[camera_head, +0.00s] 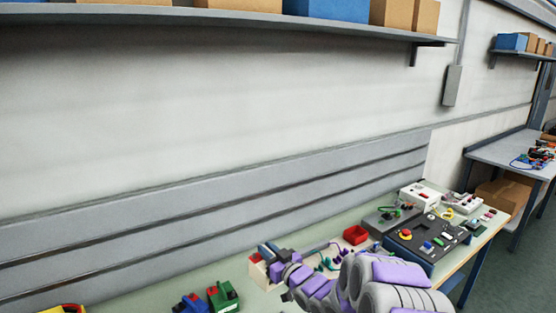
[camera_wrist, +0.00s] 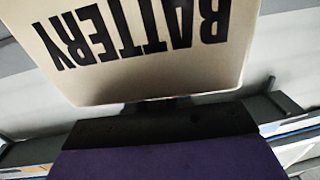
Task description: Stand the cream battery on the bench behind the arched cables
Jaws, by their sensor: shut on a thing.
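The cream battery (camera_wrist: 150,45) fills the upper part of the wrist view, with the black word BATTERY upside down on its face. My gripper (camera_wrist: 165,118) is shut on it, the dark jaw against its lower edge. In the head view the battery (camera_head: 258,272) shows as a cream block with red and blue parts on top, partly hidden by my purple and grey gripper (camera_head: 281,268). Whether it touches the bench (camera_head: 300,232) is hidden. Thin arched cables (camera_head: 328,260), teal and purple, show to the right of the battery, partly behind my arm.
A red bin (camera_head: 355,235) stands beyond the cables. A dark control panel (camera_head: 428,238) and a white box (camera_head: 420,195) are to the right. A green item (camera_head: 223,297) and blue-red items (camera_head: 190,304) lie left. A grey wall rail (camera_head: 200,222) runs behind the bench.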

